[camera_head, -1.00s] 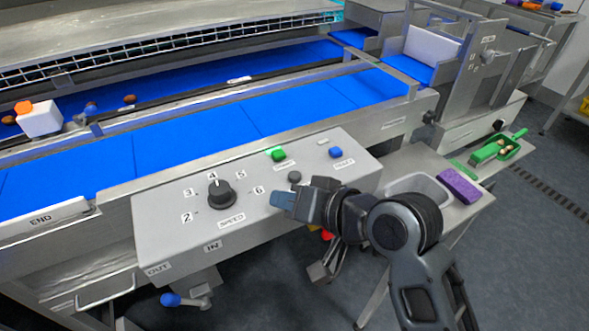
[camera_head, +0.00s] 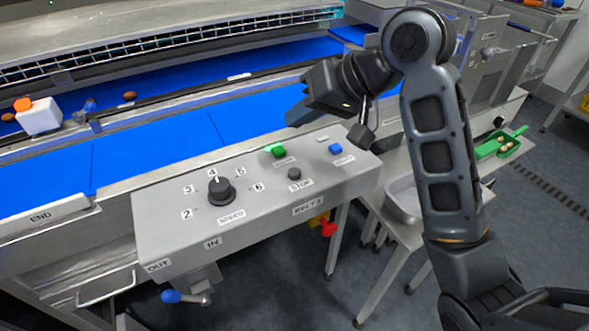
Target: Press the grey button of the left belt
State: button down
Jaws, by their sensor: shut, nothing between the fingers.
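The control panel (camera_head: 178,240) stands in front of the blue belt (camera_head: 150,150), with a label reading what looks like BELT 2. A dark grey round button (camera_head: 294,174) sits on it above a STOP label, uncovered. A green button (camera_head: 278,151) is behind it and a blue button (camera_head: 335,149) is to its right. My gripper (camera_head: 296,114) is shut and empty, raised above the panel's back edge and seen against the blue belt. It is apart from the grey button. Whether the button is pressed in cannot be told.
A black speed knob (camera_head: 220,190) points near 4 on the panel's left. A blue-tipped lever (camera_head: 172,297) hangs below. A white block (camera_head: 40,117) with an orange top stands at far left. A side table with a grey tray (camera_head: 403,199) and a green scoop (camera_head: 498,144) is at right.

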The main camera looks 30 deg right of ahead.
jog(key=shift+f, duration=0.15)
jog(key=b, duration=0.8)
send_over(299, 172)
notch_tip(299, 172, down, 6)
jog(key=shift+d+f, duration=0.1)
jog(key=shift+f, duration=1.2)
jog(key=shift+f, duration=0.1)
dwell(0.6)
jog(key=shift+f, duration=0.3)
jog(key=shift+f, duration=0.45)
dwell(0.6)
jog(key=shift+r, duration=0.1)
jog(key=shift+r+p, duration=0.8)
jog(key=shift+p, duration=0.1)
jog(key=shift+r, duration=0.1)
